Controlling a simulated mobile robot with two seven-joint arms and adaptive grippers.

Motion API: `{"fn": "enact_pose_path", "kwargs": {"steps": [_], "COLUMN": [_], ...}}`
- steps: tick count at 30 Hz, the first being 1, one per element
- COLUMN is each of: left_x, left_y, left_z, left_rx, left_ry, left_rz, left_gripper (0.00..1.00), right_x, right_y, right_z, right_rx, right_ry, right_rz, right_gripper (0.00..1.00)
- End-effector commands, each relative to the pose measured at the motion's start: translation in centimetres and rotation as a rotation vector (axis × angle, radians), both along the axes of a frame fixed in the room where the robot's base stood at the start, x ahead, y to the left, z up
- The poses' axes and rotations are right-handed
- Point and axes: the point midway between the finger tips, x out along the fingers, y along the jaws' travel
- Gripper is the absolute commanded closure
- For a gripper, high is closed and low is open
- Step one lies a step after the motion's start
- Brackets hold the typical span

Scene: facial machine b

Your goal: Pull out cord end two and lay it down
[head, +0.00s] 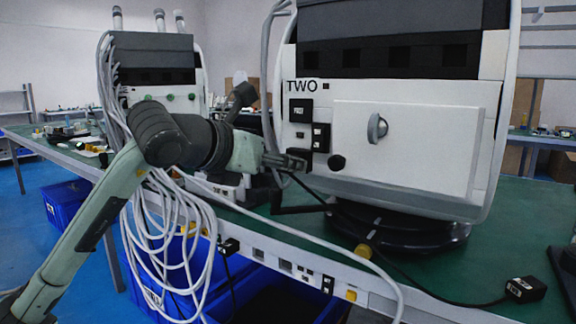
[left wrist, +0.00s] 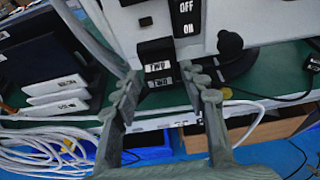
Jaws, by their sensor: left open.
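The white machine labelled TWO (head: 410,120) stands on the green table, with a black socket and switch block on its lower left. My left gripper (head: 290,163) is in front of that block, its fingers pointing at it. In the left wrist view, the open fingers (left wrist: 165,100) are on either side of a small black block labelled TWO (left wrist: 157,68), which looks like a plugged-in cord end. Whether the fingers touch it cannot be told. A black cord runs below the machine to a labelled black plug (head: 526,289) on the table at right. My right gripper is out of view.
A black knob (head: 337,162) sticks out right of the gripper. White cables (head: 165,250) hang in loops over the table's front edge. A second machine (head: 152,75) stands at back left. Bare green table (head: 490,255) lies at the right.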

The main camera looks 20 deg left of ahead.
Motion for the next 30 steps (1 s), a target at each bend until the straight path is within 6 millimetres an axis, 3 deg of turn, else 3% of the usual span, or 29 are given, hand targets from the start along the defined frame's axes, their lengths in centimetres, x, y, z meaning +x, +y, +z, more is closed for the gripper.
{"fn": "enact_pose_path", "kwargs": {"steps": [4, 25, 30], "left_x": [-0.01, -0.02, -0.02], "left_y": [-0.01, 0.01, 0.01], "left_z": [0.01, 0.00, 0.02], "left_rx": [0.000, 0.000, 0.000], "left_ry": [0.000, 0.001, 0.000], "left_rz": [0.000, 0.000, 0.000], "left_gripper": [0.57, 1.00, 1.00], "right_x": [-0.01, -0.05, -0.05], "right_y": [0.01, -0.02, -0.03], "right_z": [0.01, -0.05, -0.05], "right_rx": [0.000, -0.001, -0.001], "right_ry": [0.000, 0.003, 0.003], "right_rz": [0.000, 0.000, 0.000], "right_gripper": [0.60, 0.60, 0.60]}}
